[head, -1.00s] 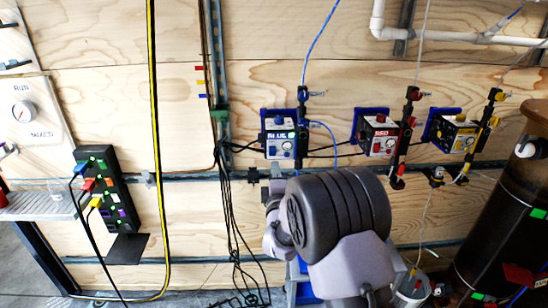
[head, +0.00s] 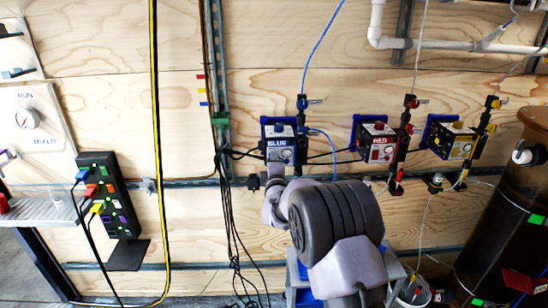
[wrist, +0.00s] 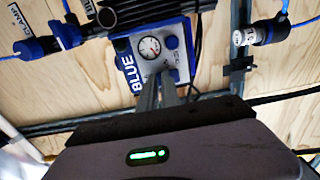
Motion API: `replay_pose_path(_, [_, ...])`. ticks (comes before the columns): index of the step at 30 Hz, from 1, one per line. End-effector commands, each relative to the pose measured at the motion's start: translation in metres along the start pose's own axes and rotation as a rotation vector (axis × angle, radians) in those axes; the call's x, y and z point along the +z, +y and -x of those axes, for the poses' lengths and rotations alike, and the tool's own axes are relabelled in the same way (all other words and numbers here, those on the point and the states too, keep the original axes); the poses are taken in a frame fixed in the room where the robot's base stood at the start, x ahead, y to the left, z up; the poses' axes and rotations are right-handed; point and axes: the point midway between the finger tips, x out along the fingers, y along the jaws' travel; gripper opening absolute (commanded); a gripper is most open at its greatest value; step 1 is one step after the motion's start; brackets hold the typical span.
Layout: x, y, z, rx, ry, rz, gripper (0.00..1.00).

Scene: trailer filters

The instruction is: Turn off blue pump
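The blue pump (head: 279,146) is mounted on the plywood wall, with a blue back plate and a white label reading BLUE. In the wrist view, its blue-and-white panel (wrist: 132,72) shows a round gauge and a blue knob (wrist: 171,42). No lit green light shows on the pump. My gripper (wrist: 160,82) points at the panel, its two fingers close together with nothing visible between them. The fingertips overlap the panel's lower part and hide some of it. I cannot tell whether they touch it. In the head view, my arm's wrist is just below the pump and hides the fingers.
The red pump (head: 380,145) and the yellow pump (head: 452,141) hang to the right, with fittings between them. Black cables (head: 230,220) hang left of my arm. A power strip (head: 108,200) with coloured plugs is further left. A dark tank (head: 505,210) stands right.

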Motion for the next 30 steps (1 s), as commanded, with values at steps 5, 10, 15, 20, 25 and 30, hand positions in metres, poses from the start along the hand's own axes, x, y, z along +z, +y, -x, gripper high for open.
replay_pose_path(5, [0.000, 0.012, -0.003, -0.039, -0.001, 0.001, 0.00])
replay_pose_path(10, [0.000, 0.011, -0.004, -0.031, -0.001, 0.001, 0.00])
replay_pose_path(15, [0.000, 0.000, -0.001, 0.045, 0.000, 0.003, 0.00])
replay_pose_path(20, [0.000, 0.002, 0.023, 0.132, 0.001, 0.002, 0.00])
replay_pose_path(25, [0.000, -0.003, 0.057, 0.127, 0.000, 0.001, 0.00])
replay_pose_path(30, [0.000, -0.009, 0.092, 0.124, 0.000, 0.001, 0.00])
